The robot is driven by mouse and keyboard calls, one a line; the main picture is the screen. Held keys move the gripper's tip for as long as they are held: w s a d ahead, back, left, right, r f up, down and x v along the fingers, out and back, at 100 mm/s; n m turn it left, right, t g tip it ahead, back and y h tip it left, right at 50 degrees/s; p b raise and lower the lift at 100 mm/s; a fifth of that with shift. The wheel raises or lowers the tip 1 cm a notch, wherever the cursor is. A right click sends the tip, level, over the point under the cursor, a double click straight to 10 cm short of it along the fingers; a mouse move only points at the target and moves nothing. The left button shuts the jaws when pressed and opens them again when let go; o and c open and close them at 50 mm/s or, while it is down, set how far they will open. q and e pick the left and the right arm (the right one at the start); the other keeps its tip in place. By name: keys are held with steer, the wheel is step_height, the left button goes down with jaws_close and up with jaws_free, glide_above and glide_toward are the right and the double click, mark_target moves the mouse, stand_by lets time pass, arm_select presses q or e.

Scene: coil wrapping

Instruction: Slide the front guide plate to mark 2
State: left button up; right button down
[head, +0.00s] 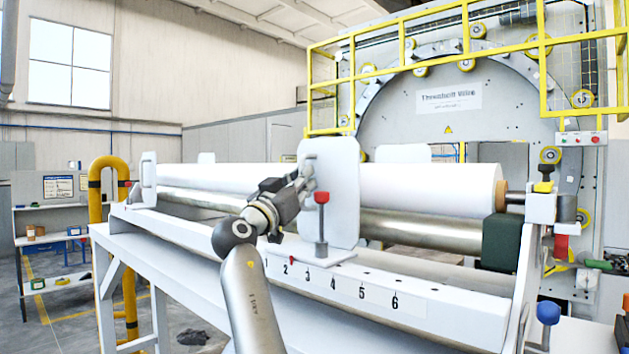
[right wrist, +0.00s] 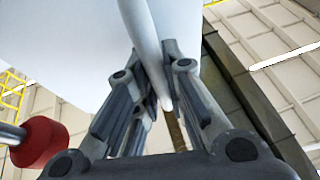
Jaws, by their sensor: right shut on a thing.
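The front guide plate (head: 335,185) is an upright white plate with rounded corners, standing on a flat foot on the white rail of the machine. A red-knobbed pin (head: 321,200) rises from its foot.
A white roll (head: 430,185) lies behind the plate, above a steel roller (head: 400,222). Another white plate (head: 148,180) stands at the rail's far left end. A blue knob (head: 548,312) is at lower right. The rail top right of the plate looks clear.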

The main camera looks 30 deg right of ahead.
arm_select(q)
steer(key=shift+s+a+r, duration=0.15)
steer(key=shift+s+r, duration=0.05)
steer(key=shift+s, duration=0.4)
steer(key=shift+s+a+r, duration=0.1)
steer(key=shift+s+r, duration=0.05)
steer(key=shift+s, duration=0.4)
arm_select(e)
steer(key=shift+w+a, duration=0.25)
steer(key=shift+w, duration=0.65)
arm_select(q)
steer(key=shift+w, duration=0.15)
arm_select(e)
steer(key=c, duration=1.5)
jaws_free()
arm_select(q)
steer(key=shift+w+d, duration=0.1)
steer(key=shift+w, duration=0.15)
arm_select(e)
steer(key=v, duration=1.2)
steer(key=shift+s, duration=0.1)
steer(key=shift+a, duration=0.1)
